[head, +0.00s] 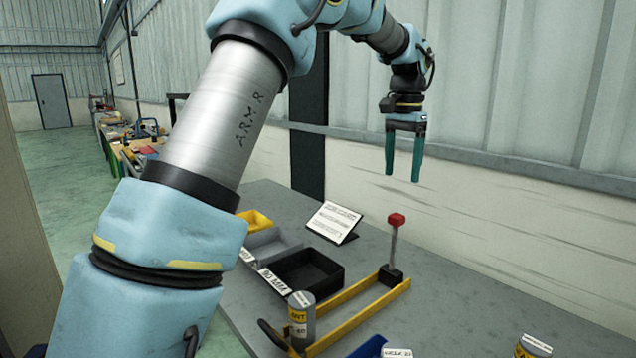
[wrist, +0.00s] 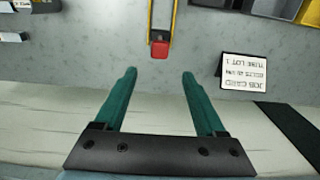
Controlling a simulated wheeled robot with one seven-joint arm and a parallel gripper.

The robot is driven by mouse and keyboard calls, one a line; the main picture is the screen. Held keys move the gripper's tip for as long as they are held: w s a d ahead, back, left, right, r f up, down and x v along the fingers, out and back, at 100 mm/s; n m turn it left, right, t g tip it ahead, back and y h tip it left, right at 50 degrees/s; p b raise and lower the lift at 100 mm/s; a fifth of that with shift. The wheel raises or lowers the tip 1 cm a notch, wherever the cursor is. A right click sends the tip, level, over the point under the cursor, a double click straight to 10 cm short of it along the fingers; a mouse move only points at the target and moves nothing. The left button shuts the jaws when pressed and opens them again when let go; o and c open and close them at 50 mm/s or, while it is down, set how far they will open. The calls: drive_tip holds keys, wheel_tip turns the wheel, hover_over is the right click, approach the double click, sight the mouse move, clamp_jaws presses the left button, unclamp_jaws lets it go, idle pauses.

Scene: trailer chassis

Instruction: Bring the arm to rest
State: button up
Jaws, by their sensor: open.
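My gripper (head: 404,178) hangs with its two green fingers pointing down, high above the back part of the grey table in the head view. In the wrist view my gripper (wrist: 160,75) shows its fingers spread apart with nothing between them. The arm is raised and bent over the table, clear of everything on it. A yellow frame (head: 352,300) with a red-topped post (head: 396,219) stands on the table below the gripper. The red top (wrist: 159,49) also shows just beyond the fingertips in the wrist view.
A job card (head: 334,221) stands on the table behind a black bin (head: 306,273), with grey and yellow bins (head: 256,219) beyond. A labelled can (head: 301,318) stands by the yellow frame. A corrugated wall (head: 500,100) runs behind the table.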

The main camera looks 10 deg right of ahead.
drive_tip(key=w+a+f+n, duration=0.1)
drive_tip(key=a+f+n, duration=0.15)
drive_tip(key=a, duration=0.45)
drive_tip(key=w+a+f+n, duration=0.1)
drive_tip(key=a+f, duration=0.2)
drive_tip(key=a, duration=0.4)
drive_tip(key=s+a+f+n, duration=0.2)
drive_tip(key=s+a+f, duration=0.1)
drive_tip(key=a, duration=0.5)
drive_tip(key=s+a+f+n+t, duration=0.1)
drive_tip(key=s+a+f+n, duration=0.2)
drive_tip(key=s+a, duration=0.3)
drive_tip(key=s+a+f+n, duration=0.2)
drive_tip(key=s+a+f, duration=0.2)
drive_tip(key=a, duration=0.6)
drive_tip(key=shift+s+a+f+t, duration=0.25)
drive_tip(key=shift+s+f+t, duration=0.05)
drive_tip(key=shift+s, duration=0.3)
drive_tip(key=shift+n, duration=0.25)
